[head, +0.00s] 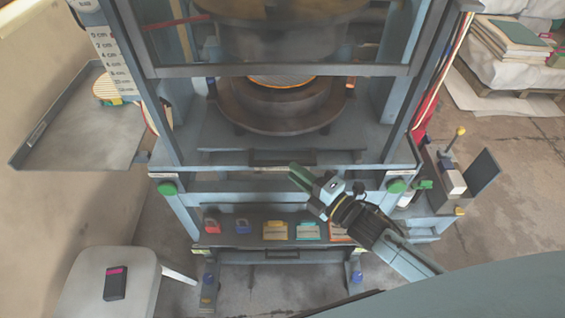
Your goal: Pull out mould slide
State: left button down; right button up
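The mould slide (227,137) is a flat grey plate in the press bay, below the glazed front, with a round dark mould (272,108) on it. A dark bar handle (282,157) runs along its front edge. My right gripper (298,175) is in front of the press, just below and right of the handle, with its greenish fingers pointing up and left. It looks apart from the handle. I cannot tell whether its fingers are open or shut. My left gripper is not in view.
Green knobs (167,188) (396,186) flank the front rail. A lower shelf (232,238) holds coloured items. A grey side tray (88,128) juts out left. A pale stool (138,285) with a dark device (115,284) stands front left. A control box (455,182) is at right.

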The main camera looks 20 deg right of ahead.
aim_at(285, 165)
jog(key=shift+x, duration=2.75)
jog(key=shift+c, duration=0.4)
grip_shut()
